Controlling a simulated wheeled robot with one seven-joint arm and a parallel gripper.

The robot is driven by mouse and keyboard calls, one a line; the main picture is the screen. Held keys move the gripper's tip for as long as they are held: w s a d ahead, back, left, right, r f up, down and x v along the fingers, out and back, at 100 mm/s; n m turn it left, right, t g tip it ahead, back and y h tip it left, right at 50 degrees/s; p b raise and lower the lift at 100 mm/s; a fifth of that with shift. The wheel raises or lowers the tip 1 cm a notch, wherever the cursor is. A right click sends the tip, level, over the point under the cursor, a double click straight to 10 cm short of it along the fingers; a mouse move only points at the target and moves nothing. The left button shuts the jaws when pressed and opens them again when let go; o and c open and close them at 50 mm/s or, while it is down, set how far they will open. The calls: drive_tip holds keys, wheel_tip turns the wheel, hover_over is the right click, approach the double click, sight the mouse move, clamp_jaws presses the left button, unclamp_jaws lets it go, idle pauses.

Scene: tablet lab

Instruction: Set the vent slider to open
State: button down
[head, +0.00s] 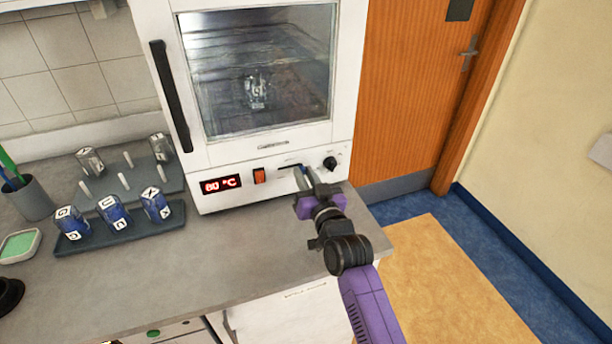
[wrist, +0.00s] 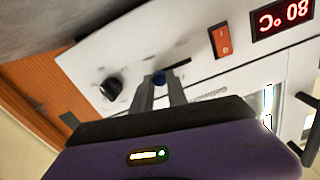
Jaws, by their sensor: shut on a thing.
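The bare slot (head: 288,167) runs to the left of the fingers there. The knob sits toward the slot's dial-side end. The slot's markings are too small to read.
A red display (head: 221,185) reads 80 °C, beside a red rocker switch (head: 260,176). A black dial (head: 330,163) is close to the right of my fingers. Racks with blue-labelled vials (head: 115,212) stand left on the grey bench (head: 180,265). The bench in front is clear.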

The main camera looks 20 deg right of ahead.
drive_tip(key=shift+d, duration=0.3)
drive_tip(key=c, duration=1.3)
unclamp_jaws()
drive_tip(key=shift+s, duration=0.2)
drive_tip(key=s, duration=0.7)
drive_tip(key=shift+s, duration=0.25)
